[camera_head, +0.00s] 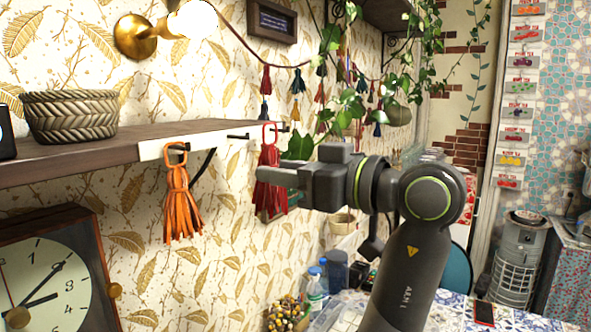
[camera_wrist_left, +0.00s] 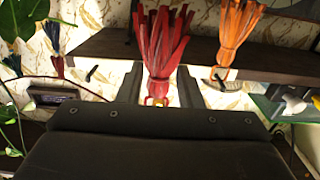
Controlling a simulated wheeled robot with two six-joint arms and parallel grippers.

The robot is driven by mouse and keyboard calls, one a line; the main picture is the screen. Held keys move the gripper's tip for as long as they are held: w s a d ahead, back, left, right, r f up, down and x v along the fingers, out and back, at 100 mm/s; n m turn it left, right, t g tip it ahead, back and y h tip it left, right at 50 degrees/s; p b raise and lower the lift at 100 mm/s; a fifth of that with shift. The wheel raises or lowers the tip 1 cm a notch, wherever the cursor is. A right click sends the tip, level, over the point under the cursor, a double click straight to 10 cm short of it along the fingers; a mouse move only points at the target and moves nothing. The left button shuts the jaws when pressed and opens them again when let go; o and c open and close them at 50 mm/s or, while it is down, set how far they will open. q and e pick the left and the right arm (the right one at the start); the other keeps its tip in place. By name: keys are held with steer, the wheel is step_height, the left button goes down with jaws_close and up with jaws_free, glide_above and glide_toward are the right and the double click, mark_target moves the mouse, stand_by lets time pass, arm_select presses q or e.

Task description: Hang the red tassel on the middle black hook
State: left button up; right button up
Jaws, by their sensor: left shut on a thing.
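The red tassel (camera_head: 271,185) hangs upright in my left gripper (camera_head: 277,176), its loop up near the shelf's front edge. In the left wrist view, which is upside down, the red tassel (camera_wrist_left: 160,45) sits between the two dark fingers of my left gripper (camera_wrist_left: 159,86). The middle black hook (camera_head: 238,137) is bare on the white strip, just left of the tassel's loop in the head view. The loop appears apart from it, though depth is hard to judge. The right hook (camera_head: 283,128) shows beside the loop. My right gripper is not in view.
An orange tassel (camera_head: 181,205) hangs on the left hook. The wooden shelf (camera_head: 70,160) carries a woven basket (camera_head: 70,116). A clock (camera_head: 50,275) stands below. Trailing ivy (camera_head: 345,100) and a garland of small tassels lie behind, to the right.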

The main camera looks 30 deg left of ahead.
arm_select(q)
steer(key=shift+w+a+f, duration=0.15)
steer(key=shift+a, duration=1.05)
steer(key=shift+a+p, duration=0.6)
steer(key=shift+a, duration=0.2)
steer(key=shift+w+a+f, duration=0.1)
steer(key=shift+a+f, duration=0.25)
steer(key=shift+a, duration=0.4)
steer(key=shift+w+a+f, duration=0.1)
steer(key=shift+a+f, duration=0.2)
steer(key=shift+a, duration=0.45)
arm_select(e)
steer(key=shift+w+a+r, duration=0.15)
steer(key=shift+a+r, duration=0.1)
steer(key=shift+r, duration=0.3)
arm_select(q)
steer(key=o, duration=1)
steer(key=shift+o, duration=0.2)
